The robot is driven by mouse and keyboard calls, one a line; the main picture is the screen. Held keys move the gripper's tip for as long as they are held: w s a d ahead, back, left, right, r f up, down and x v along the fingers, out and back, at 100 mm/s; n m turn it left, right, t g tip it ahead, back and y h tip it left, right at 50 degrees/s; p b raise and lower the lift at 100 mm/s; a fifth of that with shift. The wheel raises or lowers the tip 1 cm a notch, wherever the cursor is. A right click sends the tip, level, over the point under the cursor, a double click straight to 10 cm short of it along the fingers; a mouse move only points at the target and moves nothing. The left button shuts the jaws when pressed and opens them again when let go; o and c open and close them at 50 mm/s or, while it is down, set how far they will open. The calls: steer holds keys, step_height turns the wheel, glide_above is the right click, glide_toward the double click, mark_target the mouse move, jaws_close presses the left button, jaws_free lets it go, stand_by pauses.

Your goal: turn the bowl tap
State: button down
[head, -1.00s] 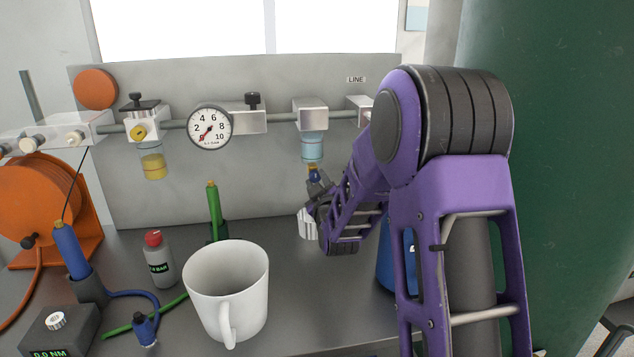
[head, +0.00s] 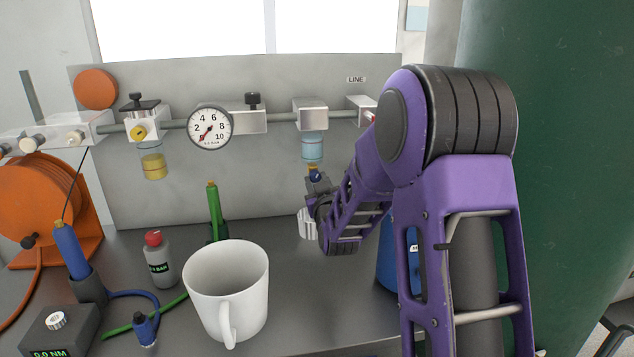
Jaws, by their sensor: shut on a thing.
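The blue-tinted clear bowl (head: 312,147) hangs under a silver block (head: 311,115) on the air line. The bowl tap (head: 313,167), a small brass-coloured piece, is at its bottom end, mostly hidden by my gripper. My gripper (head: 314,176) is directly below the bowl, reaching up from underneath, and is shut on the tap. The fingertips are small and partly hidden, so the tap's turn angle cannot be read.
A white mug (head: 227,290) stands at the bench front. A red-capped bottle (head: 158,259), a green tool (head: 214,210) and a blue tool (head: 72,250) stand to the left. A pressure gauge (head: 210,128) and a yellow-filled bowl (head: 152,162) are on the line. A blue container (head: 390,265) is partly behind my arm.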

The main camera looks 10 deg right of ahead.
steer(key=shift+m, duration=0.4)
steer(key=c, duration=0.5)
jaws_free()
